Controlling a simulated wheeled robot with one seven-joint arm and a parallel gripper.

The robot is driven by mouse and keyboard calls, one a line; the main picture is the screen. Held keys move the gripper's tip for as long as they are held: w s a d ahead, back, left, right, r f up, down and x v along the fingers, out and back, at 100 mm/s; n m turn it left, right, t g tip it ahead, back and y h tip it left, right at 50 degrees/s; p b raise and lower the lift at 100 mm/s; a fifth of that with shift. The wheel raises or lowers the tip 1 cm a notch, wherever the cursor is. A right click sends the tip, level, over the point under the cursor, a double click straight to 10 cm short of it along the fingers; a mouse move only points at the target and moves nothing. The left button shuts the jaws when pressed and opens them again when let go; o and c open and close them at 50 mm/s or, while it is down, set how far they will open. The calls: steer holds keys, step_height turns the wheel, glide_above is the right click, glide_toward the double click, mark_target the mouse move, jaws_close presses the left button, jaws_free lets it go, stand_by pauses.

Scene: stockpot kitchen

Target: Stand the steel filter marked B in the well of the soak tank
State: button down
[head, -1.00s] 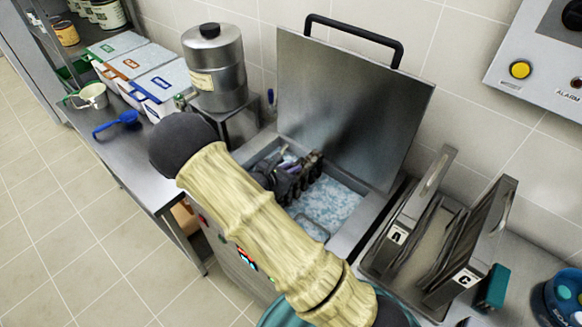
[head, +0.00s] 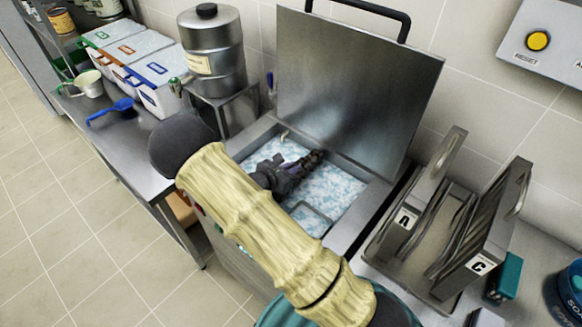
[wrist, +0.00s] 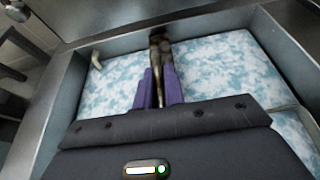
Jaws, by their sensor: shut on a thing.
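The soak tank (head: 364,216) is open, its lid up behind it, and blue-white foam hides the inside and the well. My gripper (head: 283,170) is low over the foam. In the wrist view its purple fingers (wrist: 160,88) are closed on a narrow, dark metal thing (wrist: 160,46), seen nearly edge-on. It looks like a steel filter, but no letter on it shows. It also shows in the head view (head: 314,158), near the back wall of the tank. Its lower part is hidden, so I cannot tell whether it stands in the well.
A rack (head: 400,262) right of the tank holds filter A (head: 407,221) and filter C (head: 479,266), with a gap between them. The raised lid (head: 350,90) is close behind my gripper. A steel canister (head: 213,60) stands at left. A rectangular outline (head: 312,216) shows in the foam.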

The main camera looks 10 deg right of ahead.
steer(key=shift+f+b, duration=1.65)
steer(key=shift+f, duration=0.65)
steer(key=shift+f+b, duration=0.6)
steer(key=shift+f, duration=0.2)
steer(key=c, duration=1.4)
jaws_free()
steer(key=shift+f, duration=0.15)
steer(key=shift+s, duration=0.1)
step_height(320, 180, up, 31)
steer(key=p, duration=2.2)
steer(key=shift+f+p, duration=0.15)
steer(key=shift+p, duration=0.15)
